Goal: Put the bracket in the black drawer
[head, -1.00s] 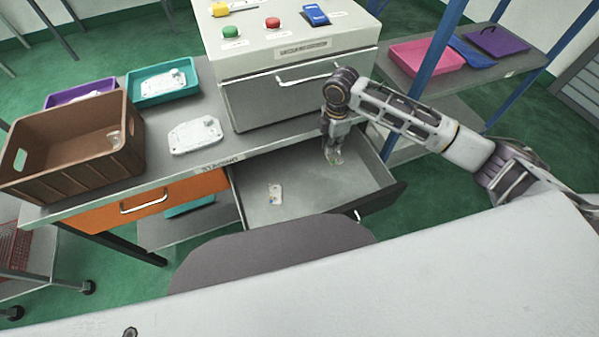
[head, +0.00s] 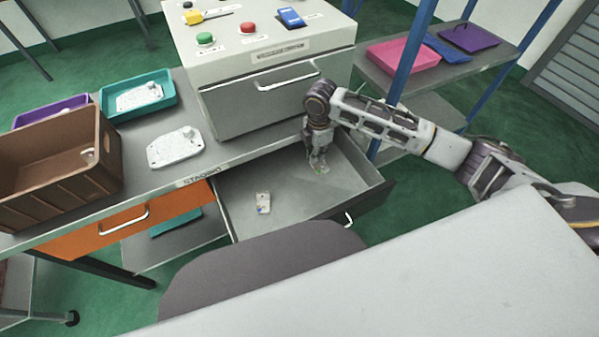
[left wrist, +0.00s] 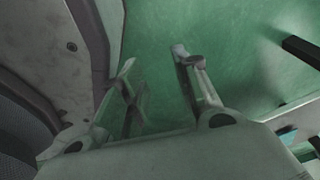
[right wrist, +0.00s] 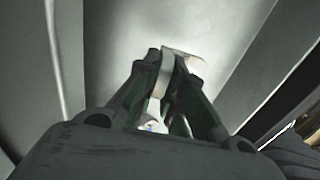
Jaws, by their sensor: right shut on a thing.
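My right gripper (head: 319,164) is inside the open black drawer (head: 376,194), towards its right side. It is shut on a small pale piece, seemingly the bracket (right wrist: 184,60), which sticks out past the fingertips in the right wrist view. The fingers cover much of the piece, and I cannot tell whether it touches the drawer floor. My left gripper (left wrist: 154,58) shows in the left wrist view with its fingers apart and nothing between them, over the green floor.
Another small pale part (head: 263,203) lies on the drawer floor. The control box (head: 270,88) stands above. A pale casting (head: 174,147), a brown crate (head: 60,183) and a teal tray (head: 166,103) are on the bench. An orange drawer (head: 80,238) is shut at left.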

